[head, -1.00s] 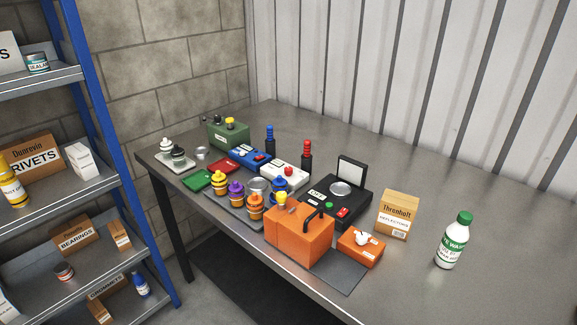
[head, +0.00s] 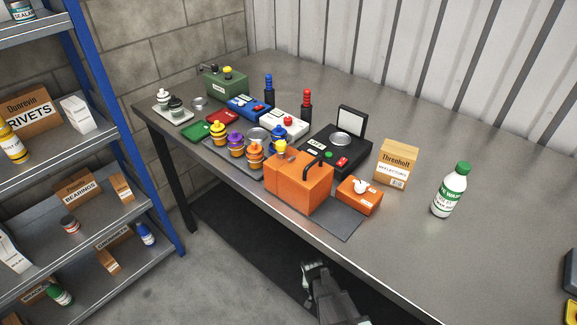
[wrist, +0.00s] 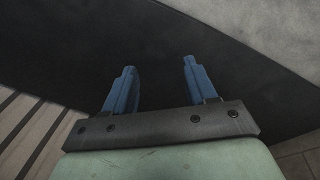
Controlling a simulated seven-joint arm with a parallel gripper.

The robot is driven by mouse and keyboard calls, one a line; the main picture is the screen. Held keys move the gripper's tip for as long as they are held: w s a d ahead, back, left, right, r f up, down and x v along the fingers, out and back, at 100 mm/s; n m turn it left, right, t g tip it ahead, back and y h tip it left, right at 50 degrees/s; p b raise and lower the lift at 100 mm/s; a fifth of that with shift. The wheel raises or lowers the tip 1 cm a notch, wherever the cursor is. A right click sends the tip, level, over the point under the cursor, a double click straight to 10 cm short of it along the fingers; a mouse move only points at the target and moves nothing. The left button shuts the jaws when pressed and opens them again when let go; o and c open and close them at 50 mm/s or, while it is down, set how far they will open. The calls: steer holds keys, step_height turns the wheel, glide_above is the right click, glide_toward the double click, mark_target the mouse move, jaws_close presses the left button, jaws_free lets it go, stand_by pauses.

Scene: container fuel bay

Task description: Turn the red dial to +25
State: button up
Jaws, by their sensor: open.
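A small red dial (head: 288,121) sits on top of a white box (head: 283,125) in the middle of the group on the table; its markings are too small to read. My gripper (head: 313,266) is low in the head view, in front of the table's near edge and well apart from the dial. In the wrist view my gripper (wrist: 160,72) has its two blue fingers spread with nothing between them, over dark floor.
An orange box (head: 300,188) with a black handle stands at the table's near edge, between my gripper and the dial. A black device (head: 335,152) with a raised lid, a cardboard box (head: 397,165) and a bottle (head: 451,190) stand rightward. The table's right part is largely clear.

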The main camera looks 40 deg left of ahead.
steer(key=s+a+r+n+y, duration=0.1)
steer(key=s+a+r, duration=0.2)
steer(key=a+r, duration=0.5)
steer(key=s+a+r+n+y, duration=0.1)
steer(key=s+a+r+y, duration=0.2)
steer(key=a, duration=0.8)
steer(key=s+a+r+n, duration=0.1)
steer(key=s+a+r, duration=0.4)
steer(key=a, duration=0.5)
steer(key=s+a+r+n+g+y, duration=0.1)
steer(key=s+a+r+n, duration=0.1)
steer(key=a+r, duration=0.85)
steer(key=s+a+r+n+g+y, duration=0.15)
steer(key=a+r, duration=0.35)
steer(key=r, duration=1.1)
step_height(320, 180, up, 20)
steer(key=f+n+h, duration=0.1)
steer(key=n+h, duration=0.5)
steer(key=n, duration=0.8)
glide_above(288, 118)
steer(key=shift+t+y, duration=0.25)
steer(key=shift+t, duration=0.1)
step_height(288, 118, down, 12)
steer(key=shift+f, duration=0.1)
